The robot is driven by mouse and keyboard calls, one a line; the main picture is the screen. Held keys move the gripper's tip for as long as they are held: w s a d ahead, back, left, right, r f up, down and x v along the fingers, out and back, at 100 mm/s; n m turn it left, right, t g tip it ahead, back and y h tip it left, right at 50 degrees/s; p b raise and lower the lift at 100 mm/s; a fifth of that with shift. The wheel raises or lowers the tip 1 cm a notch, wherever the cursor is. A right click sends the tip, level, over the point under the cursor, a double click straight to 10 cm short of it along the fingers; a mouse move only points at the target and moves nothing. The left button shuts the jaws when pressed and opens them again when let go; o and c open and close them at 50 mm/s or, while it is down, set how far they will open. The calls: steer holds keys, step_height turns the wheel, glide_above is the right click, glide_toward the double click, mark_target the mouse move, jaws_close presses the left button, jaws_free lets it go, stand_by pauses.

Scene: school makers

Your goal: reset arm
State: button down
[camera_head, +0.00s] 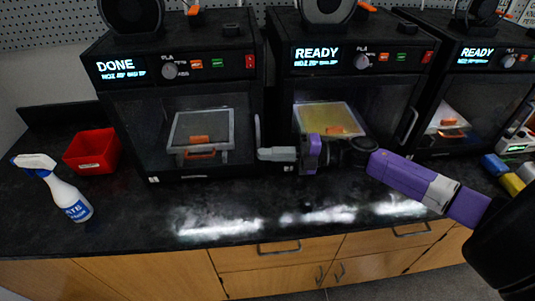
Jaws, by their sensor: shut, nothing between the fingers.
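My arm, purple and grey, reaches in from the right edge over the black counter (240,228). My gripper (262,154) is shut and empty. It points left, in front of the gap between the left printer (126,140) and the middle printer (281,85). Its tip is close to the left printer's door handle (257,130); I cannot tell whether they touch. The left printer reads DONE, and a grey plate with orange parts (202,135) shows behind its door. The middle printer reads READY and has a yellowish plate (325,117) inside.
A third printer (480,85) reading READY stands at the right. A red bin (92,150) and a spray bottle (62,190) stand at the left. Blue and yellow items (510,184) lie near my arm at the right. The front of the counter is mostly clear.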

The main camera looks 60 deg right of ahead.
steer(key=b+v, duration=0.1)
steer(key=v, duration=0.6)
steer(key=shift+s+b, duration=0.15)
steer(key=shift+b, duration=0.15)
steer(key=shift+d, duration=0.1)
steer(key=s+a+f+m+h, duration=0.1)
steer(key=s+a+m+h, duration=0.2)
steer(key=s+a+m, duration=0.2)
steer(key=s+a+f+m+h, duration=0.1)
steer(key=s+a+m+h, duration=0.2)
steer(key=a+m, duration=0.8)
steer(key=s+a+f+m+h, duration=0.1)
steer(key=s+a+m+h, duration=0.2)
steer(key=s+a+m, duration=0.4)
steer(key=a, duration=0.7)
steer(key=shift+s+a+f+m+g, duration=0.25)
steer(key=shift+a+f+m+g, duration=0.05)
steer(key=shift+f+m+g, duration=0.1)
